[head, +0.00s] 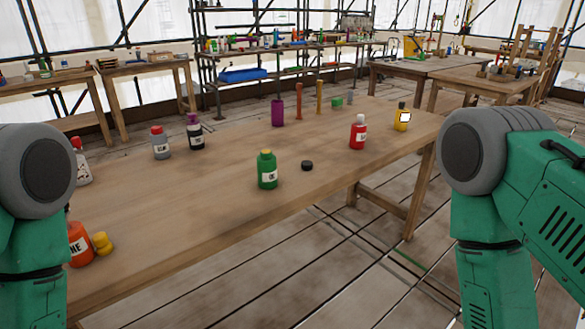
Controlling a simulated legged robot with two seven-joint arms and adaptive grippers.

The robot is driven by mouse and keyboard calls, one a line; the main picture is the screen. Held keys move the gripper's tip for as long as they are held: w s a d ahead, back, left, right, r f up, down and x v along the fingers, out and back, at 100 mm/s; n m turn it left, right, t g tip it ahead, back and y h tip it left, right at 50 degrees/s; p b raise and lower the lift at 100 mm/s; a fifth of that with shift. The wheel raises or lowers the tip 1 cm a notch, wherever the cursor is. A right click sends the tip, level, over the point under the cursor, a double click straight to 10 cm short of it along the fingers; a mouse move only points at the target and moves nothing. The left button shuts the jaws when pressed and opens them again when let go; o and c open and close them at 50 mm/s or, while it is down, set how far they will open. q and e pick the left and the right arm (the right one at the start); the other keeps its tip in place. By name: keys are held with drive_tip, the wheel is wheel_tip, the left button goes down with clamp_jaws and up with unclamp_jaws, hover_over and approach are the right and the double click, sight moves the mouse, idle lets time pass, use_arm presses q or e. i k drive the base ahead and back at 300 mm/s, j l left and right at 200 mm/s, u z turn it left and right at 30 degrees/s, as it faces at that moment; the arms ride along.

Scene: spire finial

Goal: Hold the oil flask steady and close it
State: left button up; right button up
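A green flask (267,174) stands upright on the wooden table (215,215), near the middle of the view. Its small white label appears to read OIL, but the print is tiny. Its top is yellowish; I cannot tell whether that is a cap or a bare neck. A black cap (307,165) lies on the table just to the right of the flask, apart from it. Only upper parts of my two green and grey arms show, at the left and right edges. Neither gripper is in view.
An orange bottle (79,245) and yellow cap (102,243) are at the near left. Grey (161,146) and black (196,138) bottles stand behind the flask. Red (357,135) and yellow (402,119) bottles stand to the right. A purple cylinder (278,113) stands farther back. The table around the flask is mostly clear.

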sight(266, 162)
drive_tip(key=l+u, duration=0.1)
drive_tip(key=u, duration=0.35)
drive_tip(key=i+l+u, duration=0.1)
drive_tip(key=u, duration=0.35)
drive_tip(key=l+u, duration=0.25)
drive_tip(key=u, duration=0.2)
drive_tip(key=l+u, duration=0.15)
drive_tip(key=u, duration=0.35)
drive_tip(key=k+l+u, duration=0.15)
drive_tip(key=l, duration=0.3)
drive_tip(key=l+u, duration=0.15)
drive_tip(key=l, duration=0.3)
drive_tip(key=k+l+u, duration=0.15)
drive_tip(key=l, duration=0.3)
drive_tip(key=k+l+u, duration=0.15)
drive_tip(key=l, duration=0.25)
drive_tip(key=k+l+u, duration=0.15)
drive_tip(key=l, duration=0.25)
drive_tip(key=k+l+u, duration=0.15)
drive_tip(key=k+l, duration=0.1)
drive_tip(key=l, duration=0.1)
